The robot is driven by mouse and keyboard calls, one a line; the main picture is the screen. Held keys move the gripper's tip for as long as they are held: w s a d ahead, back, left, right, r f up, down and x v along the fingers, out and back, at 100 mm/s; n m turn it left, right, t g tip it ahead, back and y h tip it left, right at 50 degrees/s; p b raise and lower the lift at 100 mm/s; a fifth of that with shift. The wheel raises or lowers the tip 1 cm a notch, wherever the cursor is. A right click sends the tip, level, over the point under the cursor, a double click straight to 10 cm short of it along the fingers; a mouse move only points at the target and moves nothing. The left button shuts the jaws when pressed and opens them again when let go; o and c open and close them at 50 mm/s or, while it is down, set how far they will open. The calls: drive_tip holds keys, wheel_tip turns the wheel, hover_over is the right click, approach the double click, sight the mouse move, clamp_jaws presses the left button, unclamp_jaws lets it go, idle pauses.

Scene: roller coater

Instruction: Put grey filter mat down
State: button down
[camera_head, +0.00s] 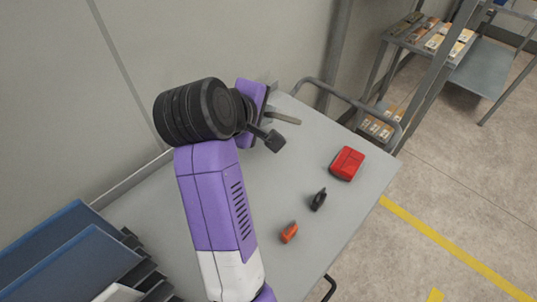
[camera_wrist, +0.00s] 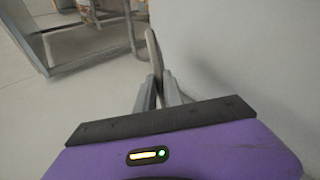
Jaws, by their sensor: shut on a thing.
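The grey filter mat (camera_head: 286,117) shows as a thin grey-brown strip at the tip of my gripper (camera_head: 270,109) in the head view, over the far end of the grey table top. In the wrist view the mat (camera_wrist: 152,48) is seen nearly edge-on, rising from between the fingers of my gripper (camera_wrist: 159,90). The gripper is shut on it. Most of the mat's face is hidden, and I cannot tell whether it touches the table.
The grey table (camera_head: 328,225) carries a red box (camera_head: 347,163), a black tool (camera_head: 318,199) and an orange tool (camera_head: 289,233). Blue trays (camera_head: 75,262) stand at lower left. A tubular handle (camera_head: 350,97) edges the far end. A wall is behind; a shelf rack (camera_head: 440,45) stands at upper right.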

wheel_tip(320, 180, down, 9)
drive_tip(key=b, duration=0.4)
drive_tip(key=shift+r+b, duration=0.15)
drive_tip(key=shift+b, duration=0.15)
drive_tip(key=c, duration=1.6)
unclamp_jaws()
drive_tip(key=shift+p+v, duration=0.75)
drive_tip(key=shift+v, duration=3.25)
drive_tip(key=shift+r, duration=0.15)
